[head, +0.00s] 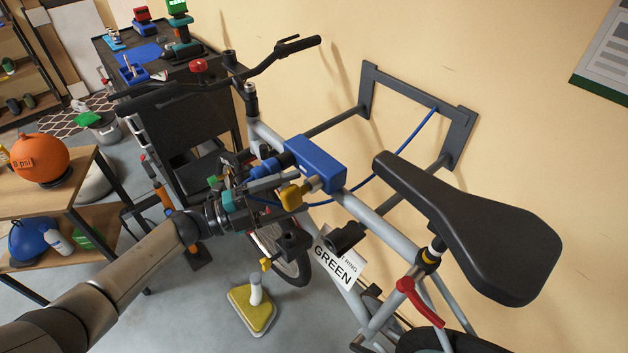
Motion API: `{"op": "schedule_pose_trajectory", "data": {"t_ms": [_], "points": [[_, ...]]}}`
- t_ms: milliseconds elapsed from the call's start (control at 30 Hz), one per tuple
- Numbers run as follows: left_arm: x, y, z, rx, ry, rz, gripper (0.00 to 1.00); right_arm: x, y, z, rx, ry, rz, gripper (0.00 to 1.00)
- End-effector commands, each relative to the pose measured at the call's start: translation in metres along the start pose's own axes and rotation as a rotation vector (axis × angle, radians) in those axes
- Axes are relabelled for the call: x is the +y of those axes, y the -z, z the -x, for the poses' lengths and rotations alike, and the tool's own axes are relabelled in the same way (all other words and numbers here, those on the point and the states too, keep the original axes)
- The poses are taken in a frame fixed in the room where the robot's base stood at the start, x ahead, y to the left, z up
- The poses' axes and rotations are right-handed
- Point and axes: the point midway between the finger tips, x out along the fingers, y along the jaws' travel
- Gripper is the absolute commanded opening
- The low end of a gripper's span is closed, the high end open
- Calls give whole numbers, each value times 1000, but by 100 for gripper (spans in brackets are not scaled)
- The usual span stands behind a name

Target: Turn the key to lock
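A blue lock box (317,163) sits on the grey bicycle frame, with a blue cable (408,145) running from it to a dark wall bracket. A yellow key (291,197) sticks out on the near side of the lock, with a metal barrel between it and the box. My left gripper (276,192) is right beside the key, its arm coming in from the lower left. Its grey and black parts overlap the area around the key, so I cannot tell whether the fingers touch it or how far apart they are. My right gripper is not in view.
The bicycle's saddle (470,225) is at right and its handlebar (265,65) at the back. A dark wall bracket (462,135) is behind it. A wooden shelf (75,187) with an orange ball (40,159) stands at left. A yellow-based object (252,310) is on the floor below.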

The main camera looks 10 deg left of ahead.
Motion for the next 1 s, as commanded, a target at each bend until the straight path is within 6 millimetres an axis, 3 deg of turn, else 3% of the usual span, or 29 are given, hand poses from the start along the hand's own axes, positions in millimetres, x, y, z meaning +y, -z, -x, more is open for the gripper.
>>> {"op": "schedule_pose_trajectory", "data": {"t_ms": [367, 1000], "points": [[0, 0, 3, -1, -2, -2, 95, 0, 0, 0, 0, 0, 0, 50], [1, 0, 59, 0, -2, -2, 95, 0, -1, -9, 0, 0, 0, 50]]}}
